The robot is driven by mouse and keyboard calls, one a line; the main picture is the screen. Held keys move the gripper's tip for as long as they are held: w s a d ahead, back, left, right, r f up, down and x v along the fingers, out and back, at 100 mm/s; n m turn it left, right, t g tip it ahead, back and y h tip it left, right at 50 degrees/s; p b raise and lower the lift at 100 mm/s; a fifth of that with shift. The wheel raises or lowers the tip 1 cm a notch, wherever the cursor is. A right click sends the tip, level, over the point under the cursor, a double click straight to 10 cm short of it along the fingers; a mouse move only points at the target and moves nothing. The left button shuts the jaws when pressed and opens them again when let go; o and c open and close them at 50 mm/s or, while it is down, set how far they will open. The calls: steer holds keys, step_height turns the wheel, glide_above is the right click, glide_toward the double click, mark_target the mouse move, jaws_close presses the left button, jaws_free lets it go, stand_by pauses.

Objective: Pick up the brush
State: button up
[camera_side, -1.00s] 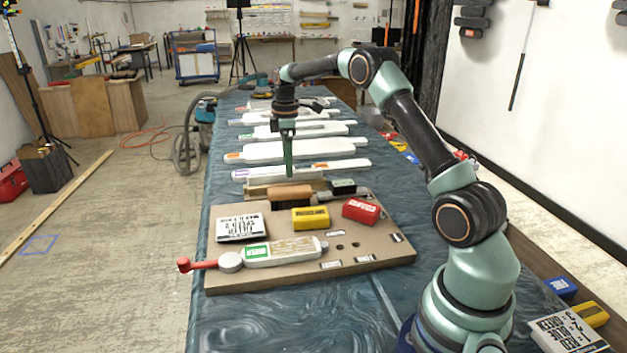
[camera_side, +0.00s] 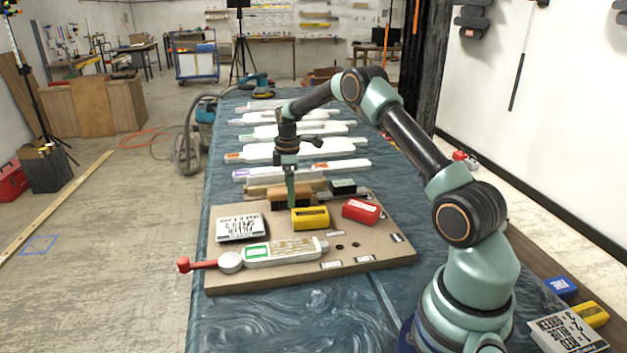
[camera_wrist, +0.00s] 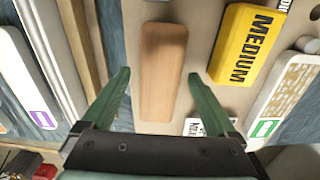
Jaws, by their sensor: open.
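The brush (camera_side: 278,197) looks like a brown wooden block with rounded corners, lying on the tan board (camera_side: 225,278) near its back edge. In the wrist view its plain wooden top (camera_wrist: 163,55) runs lengthwise up the picture. My gripper (camera_side: 291,204) points down over the brush and partly hides it in the side view. In the wrist view my gripper's green fingers (camera_wrist: 159,76) are spread, one on each side of the brush's width, with nothing held. I cannot tell how far the fingertips are above the board.
A yellow MEDIUM block (camera_side: 311,219) sits close to the right of the brush. A red block (camera_side: 361,211), a dark green-topped block (camera_side: 343,187) and a printed card (camera_side: 240,228) are also on the board. White paddles (camera_side: 300,172) lie behind.

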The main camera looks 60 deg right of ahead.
jaws_close()
steer(key=shift+r, duration=0.1)
step_height(320, 180, up, 20)
stand_by(0.6)
